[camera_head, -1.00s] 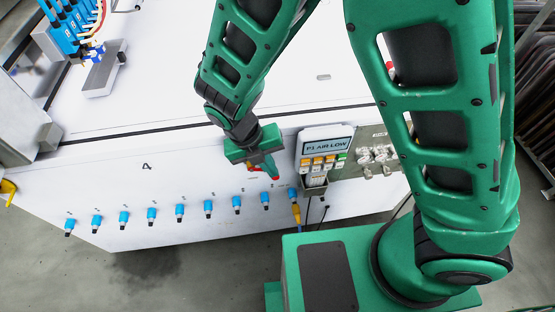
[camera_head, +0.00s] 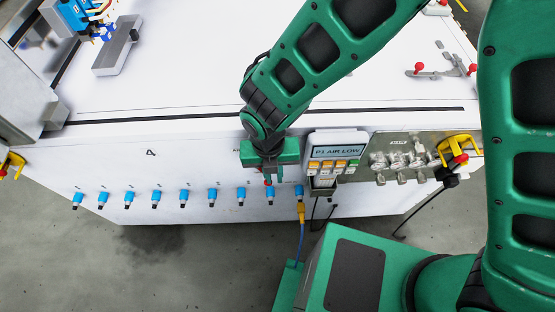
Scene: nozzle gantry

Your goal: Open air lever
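My gripper (camera_head: 272,178) points down in front of the white machine's front face, just left of the display panel. A small red part (camera_head: 267,183) shows at its fingertips. It may be the air lever, but the gripper hides most of it, and I cannot tell whether the fingers touch it. A label on the face is partly covered by the gripper; only its first letters show. The finger gap is too small to judge.
A row of blue fittings (camera_head: 184,196) runs along the front face, with a yellow connector and blue hose (camera_head: 302,215) at its right end. The white top is mostly clear.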

